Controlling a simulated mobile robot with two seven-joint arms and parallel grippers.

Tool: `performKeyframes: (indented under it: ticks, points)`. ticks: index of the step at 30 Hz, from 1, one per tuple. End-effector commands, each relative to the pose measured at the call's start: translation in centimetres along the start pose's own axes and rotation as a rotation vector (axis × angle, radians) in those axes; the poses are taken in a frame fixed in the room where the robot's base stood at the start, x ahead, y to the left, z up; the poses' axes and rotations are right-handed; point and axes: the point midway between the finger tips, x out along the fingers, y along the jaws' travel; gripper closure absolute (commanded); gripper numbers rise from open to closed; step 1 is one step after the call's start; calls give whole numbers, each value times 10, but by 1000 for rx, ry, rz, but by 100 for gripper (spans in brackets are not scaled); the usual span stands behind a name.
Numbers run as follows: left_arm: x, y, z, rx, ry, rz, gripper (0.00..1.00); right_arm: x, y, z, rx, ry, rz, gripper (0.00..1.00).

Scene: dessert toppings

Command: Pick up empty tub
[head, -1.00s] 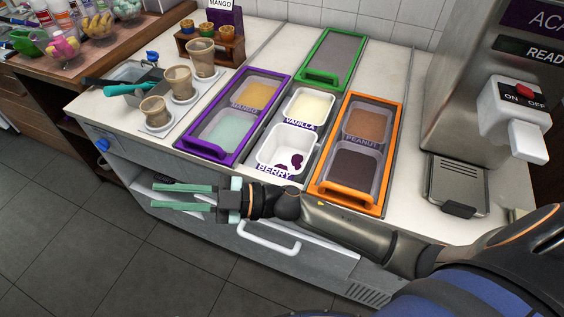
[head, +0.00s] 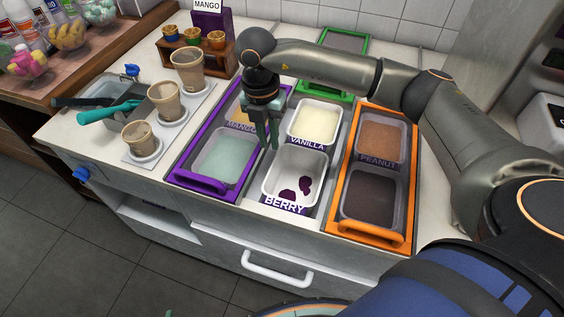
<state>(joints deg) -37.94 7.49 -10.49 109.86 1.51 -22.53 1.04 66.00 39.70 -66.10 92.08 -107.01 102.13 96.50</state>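The nearly empty white tub (head: 295,176), labelled BERRY, sits in the middle row of the counter. A few dark purple smears lie on its bottom. My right gripper (head: 268,146) points down at the tub's back left corner, by the edge of the purple frame. Its green fingers look slightly apart, with nothing visible between them. I cannot tell whether they touch the tub's rim. A small green sliver at the bottom edge may be the tip of my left gripper (head: 170,313); the rest is out of view.
A full VANILLA tub (head: 317,121) stands behind. The purple frame (head: 201,184) with mango and pale tubs is on the left, the orange frame (head: 368,231) with peanut and dark tubs on the right. A green frame (head: 344,40) lies behind. Cups (head: 140,138) stand at left.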

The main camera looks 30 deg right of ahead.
Motion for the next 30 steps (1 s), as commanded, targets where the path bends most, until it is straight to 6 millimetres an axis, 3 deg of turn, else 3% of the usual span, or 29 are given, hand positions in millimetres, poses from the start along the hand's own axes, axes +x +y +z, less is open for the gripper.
performKeyframes:
  ticks: [5, 12, 20, 30]
  points:
    - [-2, 1, 4, -1, -10, 1, 50, 10, -2, 4, 11, -12, -10, 80]
    - [-8, 2, 10, -3, -27, 2, 50, 53, -2, 3, 10, -11, -9, 80]
    - [-9, 2, 8, -3, -26, 3, 50, 76, -1, 3, 7, -11, -6, 80]
    - [-12, 2, 0, -2, -21, 3, 50, 121, 2, -1, 8, -10, -7, 80]
